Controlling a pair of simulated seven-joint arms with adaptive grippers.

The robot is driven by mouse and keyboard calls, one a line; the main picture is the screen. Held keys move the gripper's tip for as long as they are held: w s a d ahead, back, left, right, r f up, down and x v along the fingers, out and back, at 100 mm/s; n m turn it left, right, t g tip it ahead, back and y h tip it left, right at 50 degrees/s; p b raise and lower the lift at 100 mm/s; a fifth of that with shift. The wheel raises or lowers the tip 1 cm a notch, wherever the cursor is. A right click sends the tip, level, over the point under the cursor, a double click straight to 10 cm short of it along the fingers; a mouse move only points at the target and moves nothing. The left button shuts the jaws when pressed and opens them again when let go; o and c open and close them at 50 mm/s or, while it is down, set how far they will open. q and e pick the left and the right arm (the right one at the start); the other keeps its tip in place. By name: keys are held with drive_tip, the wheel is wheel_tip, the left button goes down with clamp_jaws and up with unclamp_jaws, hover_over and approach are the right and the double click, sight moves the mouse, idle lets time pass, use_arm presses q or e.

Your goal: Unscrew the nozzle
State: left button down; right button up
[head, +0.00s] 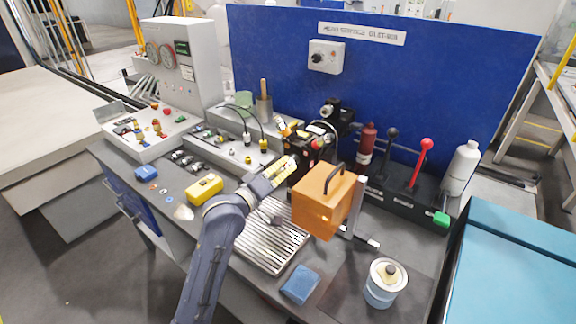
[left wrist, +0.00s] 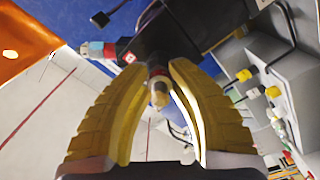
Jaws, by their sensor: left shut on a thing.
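My left gripper (head: 283,168), with yellow ridged fingers, reaches in to a dark machine (head: 309,148) at the middle of the bench. In the left wrist view its two fingers (left wrist: 168,75) close around a small brass-coloured nozzle (left wrist: 158,92). The nozzle is under the machine's black body (left wrist: 165,38) and seems joined to it. In the head view the fingertips and the machine's dark parts hide the nozzle. My right gripper is not in either view.
An orange box (head: 322,203) with a black handle stands close to the right of the gripper. A slatted metal tray (head: 268,240) lies in front. A yellow case (head: 205,188), blue block (head: 300,284) and round can (head: 385,284) are on the bench.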

use_arm(q)
drive_tip(key=shift+n, duration=0.7)
drive_tip(key=n, duration=0.5)
drive_tip(key=shift+n, duration=0.3)
drive_tip(key=c, duration=1.2)
unclamp_jaws()
drive_tip(key=shift+c, duration=0.2)
drive_tip(key=v, duration=1.2)
drive_tip(key=shift+o, duration=0.3)
drive_tip(key=shift+s, duration=0.1)
drive_tip(key=shift+r, duration=0.1)
